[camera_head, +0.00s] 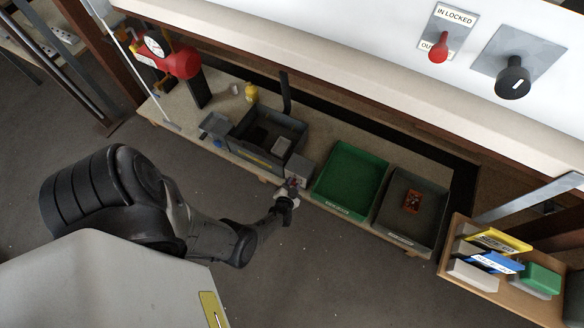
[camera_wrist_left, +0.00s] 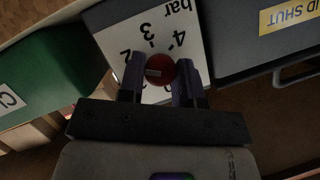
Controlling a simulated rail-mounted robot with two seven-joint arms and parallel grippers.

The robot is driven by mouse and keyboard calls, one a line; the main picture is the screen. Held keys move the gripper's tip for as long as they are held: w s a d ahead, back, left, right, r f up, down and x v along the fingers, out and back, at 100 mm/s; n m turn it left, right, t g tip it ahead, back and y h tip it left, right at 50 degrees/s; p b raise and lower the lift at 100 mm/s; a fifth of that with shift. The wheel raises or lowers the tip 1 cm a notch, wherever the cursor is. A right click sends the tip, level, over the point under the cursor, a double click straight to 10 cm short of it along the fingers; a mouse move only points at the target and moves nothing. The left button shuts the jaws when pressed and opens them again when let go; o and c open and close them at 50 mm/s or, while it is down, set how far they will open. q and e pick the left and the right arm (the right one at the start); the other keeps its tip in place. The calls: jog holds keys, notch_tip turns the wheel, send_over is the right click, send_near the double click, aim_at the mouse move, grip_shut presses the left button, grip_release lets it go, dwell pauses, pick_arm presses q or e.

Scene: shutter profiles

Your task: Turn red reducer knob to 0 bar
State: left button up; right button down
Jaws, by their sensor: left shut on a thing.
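The red reducer knob (camera_wrist_left: 160,70) sits on a white dial plate (camera_wrist_left: 112,38) in the left wrist view. In the head view my left gripper (camera_head: 290,190) is at the small grey box (camera_head: 302,166) at the bench's front edge. My right gripper is not seen.
A green tray (camera_head: 333,208) stands right of the grey box, then a dark tray (camera_head: 392,231). A dark lidded bin (camera_head: 240,151) stands to its left. A label "LID SHUT" (camera_wrist_left: 290,16) is close by in the wrist view. The floor in front is clear.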

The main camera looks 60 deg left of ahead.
pick_arm(q)
jog(key=n+t+h+b, duration=0.1)
jog(key=n+t+h, duration=0.1)
jog(key=n, duration=0.3)
jog(key=n+t+h+b, duration=0.2)
jog(key=n+t, duration=0.1)
jog(key=n, duration=0.3)
jog(key=n+t+h+b, duration=0.2)
jog(key=n+t, duration=0.1)
jog(key=n, duration=0.3)
jog(key=shift+s+a+f, duration=0.25)
jog(key=shift+a, duration=0.15)
dwell(0.6)
jog(key=shift+n, duration=0.4)
